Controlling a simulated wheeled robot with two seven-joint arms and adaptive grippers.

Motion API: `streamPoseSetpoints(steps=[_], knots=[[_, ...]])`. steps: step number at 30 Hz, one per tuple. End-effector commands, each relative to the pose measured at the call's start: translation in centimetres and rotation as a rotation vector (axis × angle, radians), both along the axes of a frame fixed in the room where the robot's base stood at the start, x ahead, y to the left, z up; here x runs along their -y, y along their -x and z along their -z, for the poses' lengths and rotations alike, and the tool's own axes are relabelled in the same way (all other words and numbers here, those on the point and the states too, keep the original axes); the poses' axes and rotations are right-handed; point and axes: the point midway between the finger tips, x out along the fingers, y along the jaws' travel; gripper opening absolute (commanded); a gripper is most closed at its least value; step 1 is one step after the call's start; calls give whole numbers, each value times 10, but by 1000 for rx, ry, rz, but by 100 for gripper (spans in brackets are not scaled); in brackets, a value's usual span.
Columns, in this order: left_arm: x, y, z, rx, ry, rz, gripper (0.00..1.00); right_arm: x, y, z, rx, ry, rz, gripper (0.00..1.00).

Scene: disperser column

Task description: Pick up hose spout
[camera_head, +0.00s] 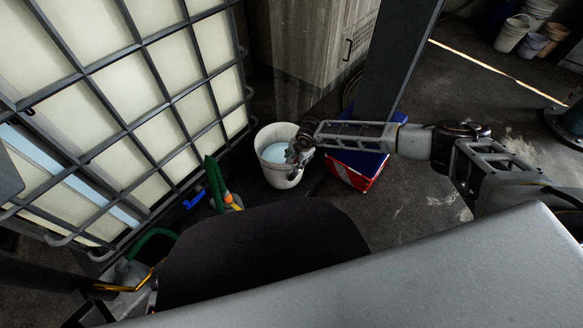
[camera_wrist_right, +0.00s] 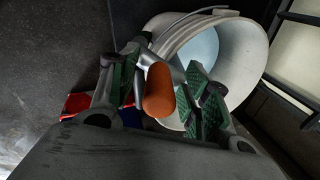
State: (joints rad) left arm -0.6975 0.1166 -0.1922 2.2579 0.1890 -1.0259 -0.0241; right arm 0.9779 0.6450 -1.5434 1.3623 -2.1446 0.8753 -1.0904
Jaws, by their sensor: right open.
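The hose spout (camera_wrist_right: 159,92), with an orange grip and grey metal parts, shows in the right wrist view between the fingers of my right gripper (camera_wrist_right: 165,82). The fingers with green pads are apart, one on each side of it; I cannot tell whether they touch it. In the head view my right gripper (camera_head: 294,152) is at the right side of the white bucket (camera_head: 285,178), and the spout there is too small to make out. A green hose (camera_head: 213,176) with an orange part (camera_head: 232,201) is left of the bucket. My left gripper is not clearly in view.
A caged white tank (camera_head: 115,90) fills the left. A red and blue box (camera_head: 350,172) is right of the bucket, under my right arm. A dark post (camera_head: 396,55) rises behind it. Several buckets (camera_head: 511,34) stand at the far right. The floor at right is mostly clear.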

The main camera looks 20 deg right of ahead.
Motion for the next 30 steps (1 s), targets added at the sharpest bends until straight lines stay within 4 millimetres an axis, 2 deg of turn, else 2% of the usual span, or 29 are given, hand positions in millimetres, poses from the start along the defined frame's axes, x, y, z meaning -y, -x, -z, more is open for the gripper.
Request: streamPoseSetpoints(steps=[13, 24, 30], knots=[[0, 0, 0, 1, 1, -1, 0, 0, 0, 0, -1, 0, 0, 48], [0, 0, -1, 0, 0, -1, 0, 0, 0, 0, -1, 0, 0, 0], [0, 0, -1, 0, 0, -1, 0, 0, 0, 0, 0, 0, 0, 0]])
